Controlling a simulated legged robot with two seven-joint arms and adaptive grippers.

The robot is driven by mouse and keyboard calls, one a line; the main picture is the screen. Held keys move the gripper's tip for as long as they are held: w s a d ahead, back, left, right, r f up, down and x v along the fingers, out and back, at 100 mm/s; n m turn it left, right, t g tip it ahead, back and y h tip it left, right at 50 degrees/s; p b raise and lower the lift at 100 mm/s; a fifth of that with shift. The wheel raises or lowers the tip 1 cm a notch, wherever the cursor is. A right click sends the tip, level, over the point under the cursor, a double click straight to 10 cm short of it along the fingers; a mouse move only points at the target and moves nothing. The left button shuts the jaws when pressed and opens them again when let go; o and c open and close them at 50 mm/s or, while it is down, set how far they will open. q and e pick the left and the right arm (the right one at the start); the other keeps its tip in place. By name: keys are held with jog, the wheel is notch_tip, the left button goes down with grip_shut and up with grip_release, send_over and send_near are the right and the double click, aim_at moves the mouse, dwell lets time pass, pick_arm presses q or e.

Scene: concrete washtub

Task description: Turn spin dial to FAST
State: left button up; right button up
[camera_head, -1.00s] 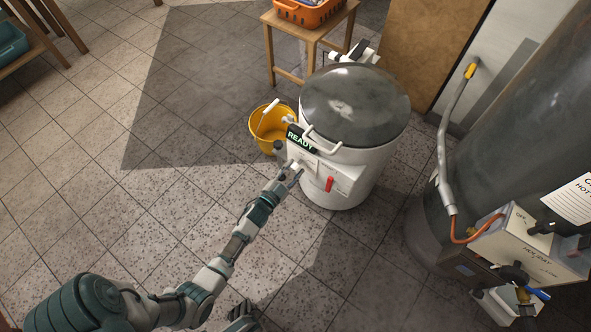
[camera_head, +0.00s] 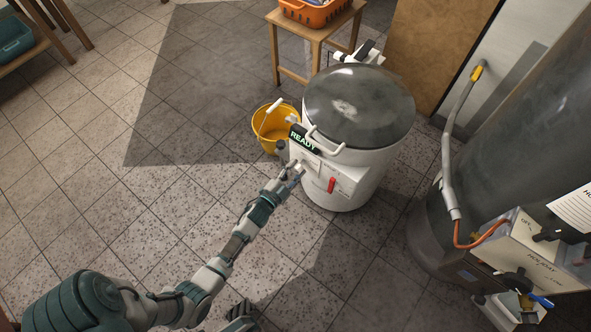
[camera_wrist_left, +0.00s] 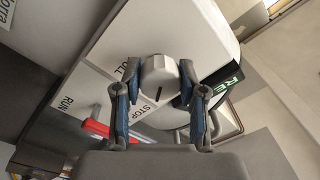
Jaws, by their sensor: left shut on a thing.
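The white washtub (camera_head: 345,170) stands on the tiled floor with a round grey lid. Its front panel has a white spin dial (camera_wrist_left: 158,78), mostly hidden by my gripper in the head view. My left gripper (camera_head: 293,169) reaches the panel from the lower left. In the left wrist view its two fingers (camera_wrist_left: 159,70) are closed on opposite sides of the dial. A black mark on the dial points down in that view. The word FAST is not readable. A display (camera_head: 304,140) reads READY.
A red lever (camera_head: 332,185) sits on the panel right of my gripper, near RUN and STOP labels. A yellow bucket (camera_head: 272,128) stands left of the tub. A wooden stool (camera_head: 313,34) holds an orange basket. A large grey tank is at right.

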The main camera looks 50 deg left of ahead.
pick_arm(q)
jog(key=o, duration=1.1)
jog(key=shift+d+f, duration=0.1)
jog(key=shift+f, duration=0.05)
jog(key=shift+o, duration=0.2)
jog(key=shift+s, duration=0.15)
jog(key=shift+s+d, duration=0.1)
jog(key=shift+s, duration=0.3)
jog(key=v, duration=1.1)
jog(key=shift+f, duration=0.1)
